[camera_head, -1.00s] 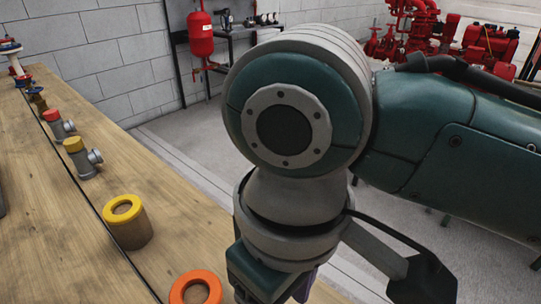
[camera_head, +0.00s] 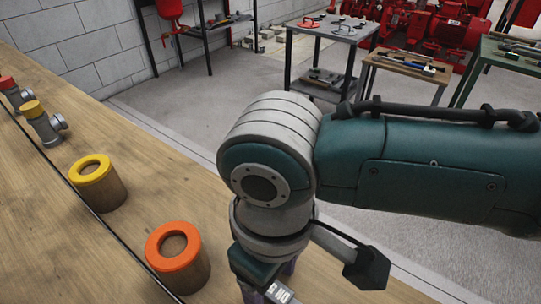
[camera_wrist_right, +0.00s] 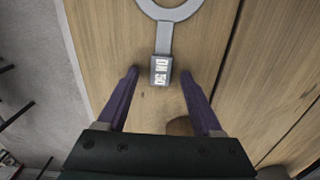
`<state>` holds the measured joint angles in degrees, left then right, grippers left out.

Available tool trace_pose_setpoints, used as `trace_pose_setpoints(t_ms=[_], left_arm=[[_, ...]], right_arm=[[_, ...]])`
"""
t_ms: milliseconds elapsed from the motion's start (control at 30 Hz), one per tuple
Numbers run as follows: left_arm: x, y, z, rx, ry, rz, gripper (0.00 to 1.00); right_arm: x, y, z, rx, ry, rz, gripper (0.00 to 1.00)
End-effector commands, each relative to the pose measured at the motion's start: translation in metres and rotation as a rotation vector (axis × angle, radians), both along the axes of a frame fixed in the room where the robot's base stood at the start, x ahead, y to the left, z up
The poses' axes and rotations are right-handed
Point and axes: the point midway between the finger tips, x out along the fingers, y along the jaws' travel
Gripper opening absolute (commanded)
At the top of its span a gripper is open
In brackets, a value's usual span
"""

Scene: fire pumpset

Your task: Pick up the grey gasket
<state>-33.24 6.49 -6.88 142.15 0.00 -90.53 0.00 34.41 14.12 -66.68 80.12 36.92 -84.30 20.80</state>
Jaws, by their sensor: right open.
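In the head view the tag (camera_head: 279,292) shows at the bottom edge beside my right gripper's fingers; the ring is out of frame. My left gripper is not in view.
On the wooden table (camera_head: 120,250) stand an orange-topped cylinder (camera_head: 173,246), a yellow-topped cylinder (camera_head: 91,169) and grey fittings with yellow (camera_head: 32,108) and red (camera_head: 7,83) caps. A dark seam runs along the table. Tool tables stand beyond the floor.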

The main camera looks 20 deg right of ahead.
Motion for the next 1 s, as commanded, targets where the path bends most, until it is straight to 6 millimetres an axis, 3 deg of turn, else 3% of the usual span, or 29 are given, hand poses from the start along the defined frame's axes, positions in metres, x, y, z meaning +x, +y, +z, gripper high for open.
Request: trace_pose_setpoints(t_ms=[67, 633, 1000], left_arm=[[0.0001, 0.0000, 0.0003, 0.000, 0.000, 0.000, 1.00], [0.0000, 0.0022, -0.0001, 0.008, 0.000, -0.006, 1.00], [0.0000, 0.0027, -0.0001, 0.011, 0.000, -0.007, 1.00]], right_arm=[[-0.0001, 0.0002, 0.0004, 0.000, 0.000, 0.000, 0.66], [-0.0001, 0.0000, 0.0006, 0.000, 0.000, 0.000, 0.02], [-0.0001, 0.0001, 0.0007, 0.000, 0.000, 0.000, 0.00]])
